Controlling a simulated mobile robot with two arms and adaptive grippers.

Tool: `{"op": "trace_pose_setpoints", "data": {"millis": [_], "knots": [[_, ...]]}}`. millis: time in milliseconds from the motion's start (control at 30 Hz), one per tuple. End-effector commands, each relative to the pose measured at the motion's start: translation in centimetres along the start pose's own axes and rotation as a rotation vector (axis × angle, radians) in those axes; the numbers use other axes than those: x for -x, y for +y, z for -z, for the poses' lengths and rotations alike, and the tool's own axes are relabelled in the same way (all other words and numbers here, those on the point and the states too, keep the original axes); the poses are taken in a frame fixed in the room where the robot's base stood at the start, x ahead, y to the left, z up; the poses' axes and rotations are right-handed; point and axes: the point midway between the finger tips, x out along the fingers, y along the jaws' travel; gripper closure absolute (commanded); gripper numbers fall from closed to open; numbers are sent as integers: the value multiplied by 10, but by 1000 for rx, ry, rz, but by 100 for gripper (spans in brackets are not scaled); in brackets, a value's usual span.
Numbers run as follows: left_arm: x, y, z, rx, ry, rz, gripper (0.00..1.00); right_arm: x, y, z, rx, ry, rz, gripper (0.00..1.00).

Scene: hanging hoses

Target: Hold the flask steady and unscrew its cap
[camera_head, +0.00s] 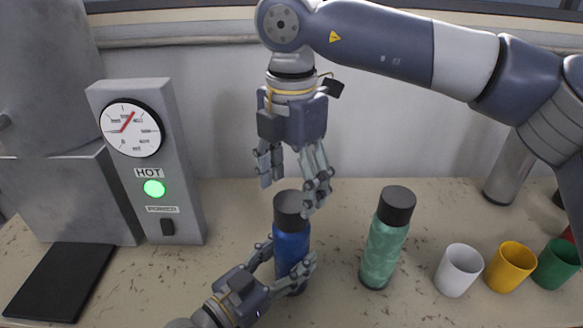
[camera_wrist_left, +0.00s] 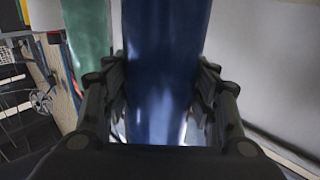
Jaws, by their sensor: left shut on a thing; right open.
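A blue flask (camera_head: 291,247) with a dark cap (camera_head: 291,208) stands upright on the counter in the head view. My left gripper (camera_head: 284,266) is shut around the flask's lower body. The left wrist view shows the blue flask (camera_wrist_left: 164,70) between the two fingers of my left gripper (camera_wrist_left: 163,115). My right gripper (camera_head: 291,190) points down from above, open, with its fingertips just above and around the level of the cap. One right finger overlaps the cap's right edge in the picture; I cannot tell if it touches.
A green flask (camera_head: 384,243) with a dark cap stands to the right. White (camera_head: 458,271), yellow (camera_head: 510,268) and green (camera_head: 556,265) cups stand farther right. A grey machine with a gauge (camera_head: 133,129) and a black mat (camera_head: 65,283) are at left.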

Motion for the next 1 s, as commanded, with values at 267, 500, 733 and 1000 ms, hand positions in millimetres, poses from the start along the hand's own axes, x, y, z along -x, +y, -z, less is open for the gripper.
{"op": "trace_pose_setpoints", "data": {"millis": [267, 500, 733, 1000], "knots": [[0, 0, 0, 0, 0, 0, 100, -40, 0, 0, 1, 1, 0, 32], [0, 0, 0, 0, 0, 0, 100, -50, 0, 0, 1, 1, -1, 32], [0, 0, 0, 0, 0, 0, 100, -50, 0, 0, 1, 0, -1, 41], [0, 0, 0, 0, 0, 0, 100, -50, 0, 0, 2, 0, -1, 80]]}}
